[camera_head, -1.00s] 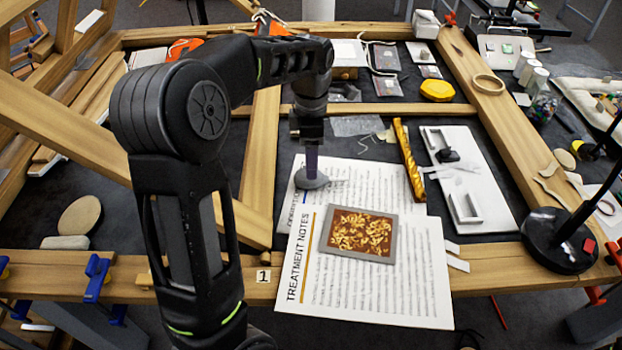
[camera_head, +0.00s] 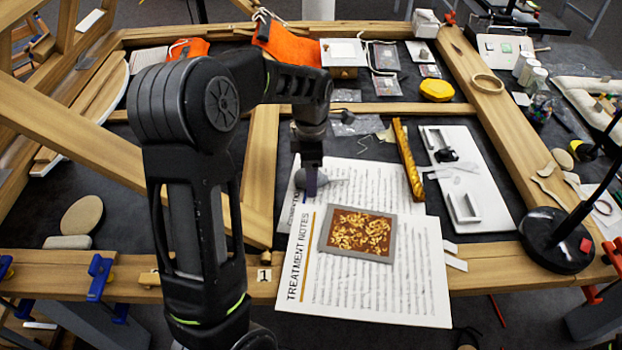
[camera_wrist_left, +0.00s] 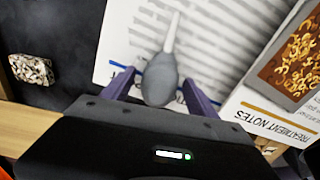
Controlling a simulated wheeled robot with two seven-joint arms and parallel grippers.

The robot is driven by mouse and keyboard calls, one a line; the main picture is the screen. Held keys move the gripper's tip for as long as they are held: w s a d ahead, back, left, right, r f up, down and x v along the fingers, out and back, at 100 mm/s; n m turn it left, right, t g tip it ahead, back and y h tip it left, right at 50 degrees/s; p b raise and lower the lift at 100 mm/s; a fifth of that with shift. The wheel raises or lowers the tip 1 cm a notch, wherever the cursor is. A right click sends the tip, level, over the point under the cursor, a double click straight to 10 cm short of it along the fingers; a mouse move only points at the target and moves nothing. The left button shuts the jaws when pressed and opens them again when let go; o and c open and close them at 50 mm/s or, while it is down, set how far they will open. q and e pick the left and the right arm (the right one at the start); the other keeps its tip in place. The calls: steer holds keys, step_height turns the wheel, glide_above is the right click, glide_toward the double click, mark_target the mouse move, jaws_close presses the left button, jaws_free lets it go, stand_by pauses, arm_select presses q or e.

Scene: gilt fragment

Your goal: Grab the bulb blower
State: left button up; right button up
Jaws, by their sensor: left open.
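The bulb blower (camera_head: 299,181) is grey with a rounded bulb and a slim pale nozzle. It lies on the printed sheets on the table, partly hidden by my left gripper (camera_head: 311,186) in the head view. In the left wrist view, the bulb (camera_wrist_left: 159,88) sits between the two purple fingers of my left gripper (camera_wrist_left: 158,76), with its nozzle pointing toward the top of the picture. The fingers are spread, one on each side, and a gap shows beside the bulb. My right gripper is not in view.
A framed gilt fragment (camera_head: 359,234) lies on the Treatment Notes sheet (camera_head: 400,290), right of the blower. A gilded strip (camera_head: 408,160) and a white tray (camera_head: 490,195) lie farther right. Wooden beams (camera_head: 262,150) border the dark work area. A black lamp base (camera_head: 556,240) stands at the right.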

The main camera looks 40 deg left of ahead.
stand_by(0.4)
arm_select(q)
steer(key=c, duration=1.4)
step_height(320, 180, up, 10)
steer(key=shift+r+b, duration=0.1)
steer(key=shift+b, duration=0.3)
